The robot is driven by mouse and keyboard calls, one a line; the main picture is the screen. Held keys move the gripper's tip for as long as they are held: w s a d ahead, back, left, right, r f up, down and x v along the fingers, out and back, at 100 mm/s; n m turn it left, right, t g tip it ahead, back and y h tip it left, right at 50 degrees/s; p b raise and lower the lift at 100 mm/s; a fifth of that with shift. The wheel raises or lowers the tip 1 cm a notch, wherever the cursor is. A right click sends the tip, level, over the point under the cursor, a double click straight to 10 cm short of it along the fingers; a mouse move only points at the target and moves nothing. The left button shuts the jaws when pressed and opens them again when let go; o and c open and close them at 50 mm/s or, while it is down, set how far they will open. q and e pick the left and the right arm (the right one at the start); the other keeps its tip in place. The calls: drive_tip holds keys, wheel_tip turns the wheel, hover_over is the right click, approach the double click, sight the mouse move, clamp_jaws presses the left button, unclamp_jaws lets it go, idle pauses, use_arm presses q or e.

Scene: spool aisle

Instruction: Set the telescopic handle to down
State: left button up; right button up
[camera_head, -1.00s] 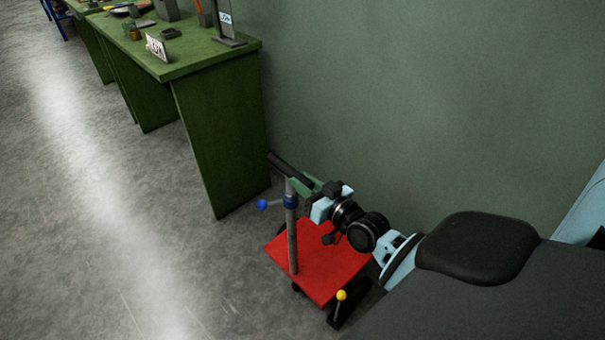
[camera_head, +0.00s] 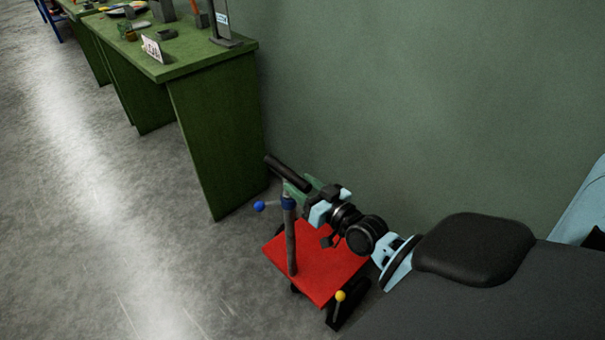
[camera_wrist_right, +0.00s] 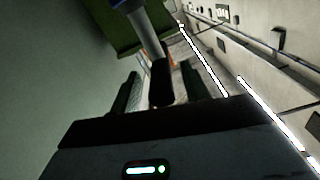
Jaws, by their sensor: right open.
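The telescopic handle is a grey post (camera_head: 291,245) rising from a red cart platform (camera_head: 318,285). A black crossbar grip (camera_head: 285,171) tops it, with a short length of post showing between grip and blue collar (camera_head: 288,203). A side lever with a blue knob (camera_head: 259,206) sticks out from the collar. My right gripper (camera_head: 300,186) is at the crossbar, green fingers open. In the right wrist view, the black grip (camera_wrist_right: 162,82) lies between the two open fingers; contact cannot be told. My left gripper is not in view.
A green workbench (camera_head: 215,130) with small items and a sign (camera_head: 153,48) stands left of the cart. A green wall (camera_head: 420,100) is close behind. A yellow-knobbed lever (camera_head: 340,296) is at the cart's front corner. The grey floor (camera_head: 100,220) on the left is clear.

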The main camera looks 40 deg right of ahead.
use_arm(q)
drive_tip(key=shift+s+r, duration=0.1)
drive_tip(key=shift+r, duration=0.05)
use_arm(e)
drive_tip(key=s, duration=0.7)
drive_tip(key=shift+s+d, duration=0.3)
drive_tip(key=shift+s, duration=0.05)
